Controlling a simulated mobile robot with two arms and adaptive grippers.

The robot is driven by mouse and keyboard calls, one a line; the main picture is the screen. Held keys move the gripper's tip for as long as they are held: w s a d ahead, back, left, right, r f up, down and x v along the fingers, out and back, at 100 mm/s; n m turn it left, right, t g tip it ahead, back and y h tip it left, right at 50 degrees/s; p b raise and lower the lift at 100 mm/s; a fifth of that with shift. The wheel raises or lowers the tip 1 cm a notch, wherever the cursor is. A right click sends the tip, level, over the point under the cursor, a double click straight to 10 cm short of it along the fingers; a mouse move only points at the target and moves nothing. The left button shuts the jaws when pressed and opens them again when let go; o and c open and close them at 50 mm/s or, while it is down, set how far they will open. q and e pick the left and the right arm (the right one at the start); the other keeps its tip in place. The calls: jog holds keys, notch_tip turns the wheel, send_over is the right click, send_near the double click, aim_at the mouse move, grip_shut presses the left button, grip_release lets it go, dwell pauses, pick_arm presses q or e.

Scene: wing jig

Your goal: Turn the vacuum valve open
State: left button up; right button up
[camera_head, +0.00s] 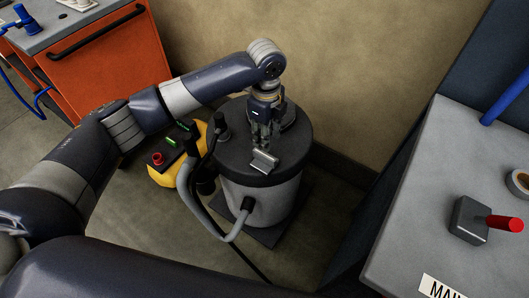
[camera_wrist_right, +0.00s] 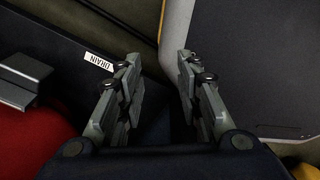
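A valve-like grey box (camera_head: 470,220) with a red lever (camera_head: 505,223) stands on the grey bench top at the right of the head view. The lever points right, and a partly cut-off label (camera_head: 440,287) starting "MAI" lies near it. My left gripper (camera_head: 264,142) points down over the dark lid of a round grey canister, just behind a metal bracket (camera_head: 264,162); its fingertips are too small to judge. My right gripper (camera_wrist_right: 152,75) shows in the right wrist view with its fingers apart and nothing between them.
The canister (camera_head: 262,200) with its grey hose (camera_head: 188,190) stands on the floor beside a yellow unit (camera_head: 165,172). An orange cabinet (camera_head: 110,55) is at the back left. The right wrist view shows a "DRAIN" label (camera_wrist_right: 99,62), a grey block (camera_wrist_right: 25,76) and a red surface (camera_wrist_right: 30,145).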

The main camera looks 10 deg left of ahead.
aim_at(264, 154)
pick_arm(q)
jog(key=f, duration=1)
jog(key=shift+w+a, duration=0.35)
jog(key=shift+a, duration=0.05)
grip_shut()
